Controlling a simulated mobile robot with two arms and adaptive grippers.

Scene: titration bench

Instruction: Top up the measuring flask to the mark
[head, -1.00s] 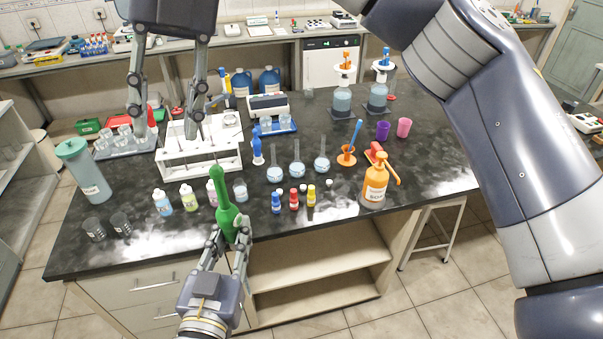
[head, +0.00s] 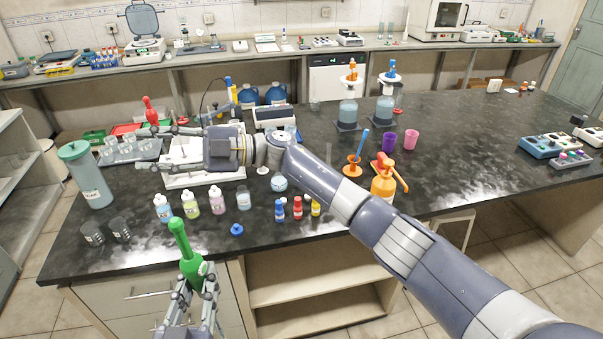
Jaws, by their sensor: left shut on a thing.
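My left gripper (head: 193,277) is shut on a green bottle (head: 183,246) with a narrow top. The bottle is slightly tilted, held in front of the bench's front edge. One measuring flask (head: 279,183) with pale blue liquid shows just beside my right forearm. A clear neck (head: 328,153) rises behind the arm, its lower part hidden. My right arm crosses from the right over the bench and hides most of the other flasks.
Several small bottles (head: 217,199) and a blue cap-like piece (head: 237,230) stand near the front. Two dark beakers (head: 106,233) and a grey-green jug (head: 88,178) are at left. An orange dispenser (head: 383,184) is right of centre.

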